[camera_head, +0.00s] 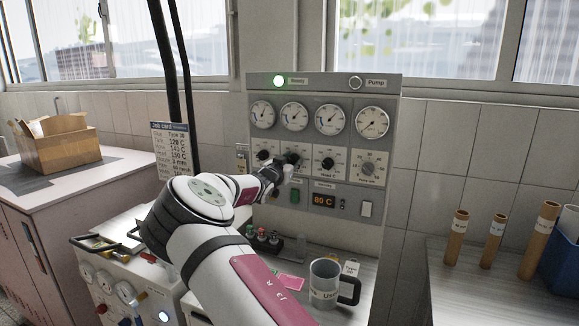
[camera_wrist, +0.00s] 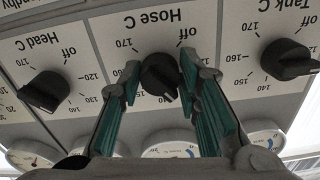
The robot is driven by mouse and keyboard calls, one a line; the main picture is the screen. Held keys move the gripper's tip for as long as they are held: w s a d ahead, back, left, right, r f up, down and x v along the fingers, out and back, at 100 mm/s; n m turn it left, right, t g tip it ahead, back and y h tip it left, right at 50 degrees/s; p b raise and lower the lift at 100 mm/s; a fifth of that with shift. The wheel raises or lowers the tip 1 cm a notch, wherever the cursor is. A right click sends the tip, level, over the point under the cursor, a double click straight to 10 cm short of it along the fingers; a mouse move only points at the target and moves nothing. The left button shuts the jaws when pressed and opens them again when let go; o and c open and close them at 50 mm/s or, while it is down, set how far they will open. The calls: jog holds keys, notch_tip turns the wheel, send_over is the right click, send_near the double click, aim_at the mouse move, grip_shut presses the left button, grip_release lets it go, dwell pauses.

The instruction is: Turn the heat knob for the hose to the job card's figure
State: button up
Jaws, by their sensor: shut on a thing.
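The hose heat knob (camera_wrist: 158,78) is black and labelled "Hose C". It shows upside down in the wrist view, with "off" and 170 visible on its scale. My gripper (camera_wrist: 160,66) is shut on this knob, one green-padded finger on each side. In the head view my gripper (camera_head: 283,171) reaches the panel (camera_head: 393,130) and partly covers the knob. The job card (camera_head: 170,148) hangs left of the panel.
The tank knob (camera_wrist: 290,60) and head knob (camera_wrist: 45,91) flank the hose knob closely. A mug (camera_head: 324,285) stands below the panel. Cardboard tubes (camera_head: 497,240) stand at the right.

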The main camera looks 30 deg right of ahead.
jog(key=m+b, duration=0.2)
jog(key=m, duration=0.1)
jog(key=shift+w+f+m+b, duration=0.1)
jog(key=shift+m+b, duration=0.2)
jog(key=shift+m, duration=0.1)
jog(key=shift+m+b, duration=1)
jog(key=shift+m, duration=0.6)
jog(key=o, duration=1.1)
jog(key=shift+o, duration=0.2)
jog(key=v, duration=1.2)
